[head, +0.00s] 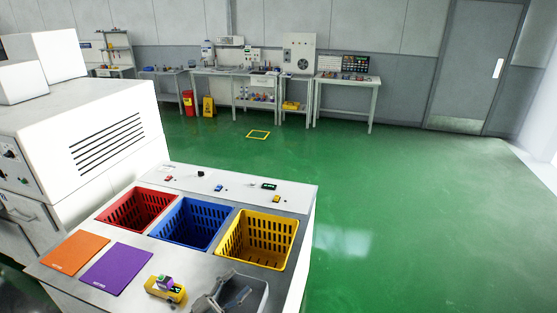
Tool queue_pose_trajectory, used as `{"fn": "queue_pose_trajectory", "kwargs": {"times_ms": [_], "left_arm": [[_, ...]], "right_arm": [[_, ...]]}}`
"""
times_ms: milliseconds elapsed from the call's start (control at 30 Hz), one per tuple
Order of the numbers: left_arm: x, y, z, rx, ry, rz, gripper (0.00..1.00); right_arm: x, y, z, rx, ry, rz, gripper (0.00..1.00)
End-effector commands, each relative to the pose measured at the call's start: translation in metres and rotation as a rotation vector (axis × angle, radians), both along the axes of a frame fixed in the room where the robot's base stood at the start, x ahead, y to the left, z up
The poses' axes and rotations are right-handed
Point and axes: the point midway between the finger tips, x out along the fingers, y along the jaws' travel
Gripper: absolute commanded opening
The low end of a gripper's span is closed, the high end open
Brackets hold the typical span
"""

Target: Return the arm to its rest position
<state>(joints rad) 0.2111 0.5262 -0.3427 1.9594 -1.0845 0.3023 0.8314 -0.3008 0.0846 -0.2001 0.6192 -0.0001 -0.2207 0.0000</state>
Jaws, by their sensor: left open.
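My left gripper (228,292) shows at the bottom edge of the head view, grey and open. It is over or in front of a grey-white tray (265,290) at the front right of the table; I cannot tell whether it touches the tray. I see nothing held between its fingers. Most of my left arm is out of the frame. My right gripper is not in view.
The table holds red (112,213), blue (166,231) and yellow (222,249) baskets, an orange mat (75,251) and a purple mat (116,268). A yellow device (176,295) with a purple top lies left of my gripper. A white machine (80,130) stands left. Green floor right is clear.

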Motion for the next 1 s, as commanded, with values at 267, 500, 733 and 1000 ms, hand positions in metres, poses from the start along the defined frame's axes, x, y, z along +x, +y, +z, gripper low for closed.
{"fn": "queue_pose_trajectory", "kwargs": {"times_ms": [267,500,733,1000], "left_arm": [[-0.034,0.109,-0.100,-0.435,0.524,0.715,0.60],[-0.142,0.128,-0.224,-0.369,1.143,1.004,0.60],[-0.229,0.112,-0.270,-0.241,1.512,1.035,0.60],[-0.293,0.094,-0.306,-0.111,1.782,0.993,0.60]], "right_arm": [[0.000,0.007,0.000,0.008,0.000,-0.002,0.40],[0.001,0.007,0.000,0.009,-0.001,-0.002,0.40],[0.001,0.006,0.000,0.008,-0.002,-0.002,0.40],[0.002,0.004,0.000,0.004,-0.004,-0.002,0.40]]}}
